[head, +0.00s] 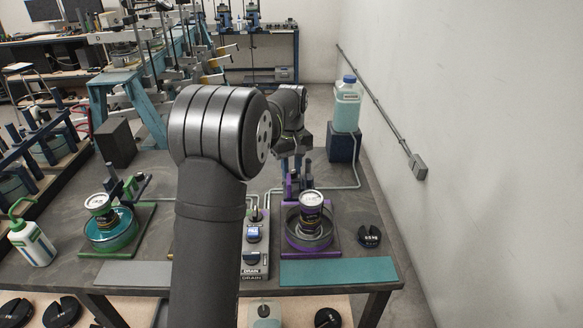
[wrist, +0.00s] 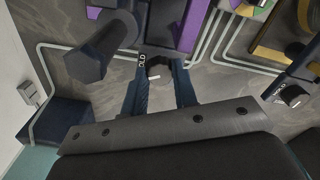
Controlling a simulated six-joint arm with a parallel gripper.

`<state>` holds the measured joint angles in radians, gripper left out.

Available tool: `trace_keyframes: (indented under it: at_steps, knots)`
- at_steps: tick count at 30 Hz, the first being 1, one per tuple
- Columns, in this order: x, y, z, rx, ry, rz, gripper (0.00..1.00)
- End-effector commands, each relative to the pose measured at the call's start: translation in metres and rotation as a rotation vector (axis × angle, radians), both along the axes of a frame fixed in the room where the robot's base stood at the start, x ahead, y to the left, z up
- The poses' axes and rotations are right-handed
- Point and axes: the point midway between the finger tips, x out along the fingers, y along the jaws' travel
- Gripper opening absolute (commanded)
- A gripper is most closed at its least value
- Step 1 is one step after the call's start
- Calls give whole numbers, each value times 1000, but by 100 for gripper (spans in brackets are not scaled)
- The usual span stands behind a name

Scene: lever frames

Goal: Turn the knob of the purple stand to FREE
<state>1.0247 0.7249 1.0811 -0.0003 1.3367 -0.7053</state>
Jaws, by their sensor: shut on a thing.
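The purple stand (head: 289,247) is on the right part of the bench, with a dish and a silver-topped dark can on it. Its upright (head: 291,186) rises at the back, and purple parts (wrist: 194,27) also show at the top of the wrist view. My gripper (head: 296,166) is behind the dish, at the back of this stand. In the wrist view my gripper (wrist: 160,75) has its two blue fingers on either side of a small dark knob (wrist: 158,66), shut on it. A partly covered label ending in "OLD" is beside the knob. A FREE label is not readable.
A green stand (head: 108,240) is at the left; another knob marked HOLD (wrist: 291,96) shows at right in the wrist view. A jug (head: 347,106) stands on a dark blue block (head: 343,145) behind. A control box (head: 254,240) with a drain knob is between the stands.

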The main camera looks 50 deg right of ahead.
Motion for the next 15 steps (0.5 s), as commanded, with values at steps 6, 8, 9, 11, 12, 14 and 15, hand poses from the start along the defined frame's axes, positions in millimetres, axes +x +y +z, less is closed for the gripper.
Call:
trace_keyframes:
  at_steps: [6,8,9,11,12,14,15]
  knots:
    - [1,0,1,-2,-3,207,3]
    - [1,0,1,-3,-2,265,3]
    - [1,0,1,-3,-2,302,3]
    - [1,0,1,-3,-3,360,3]
    - [1,0,1,-3,-3,397,3]
    - [1,0,1,-3,-3,455,3]
    - [1,0,1,-2,-3,492,3]
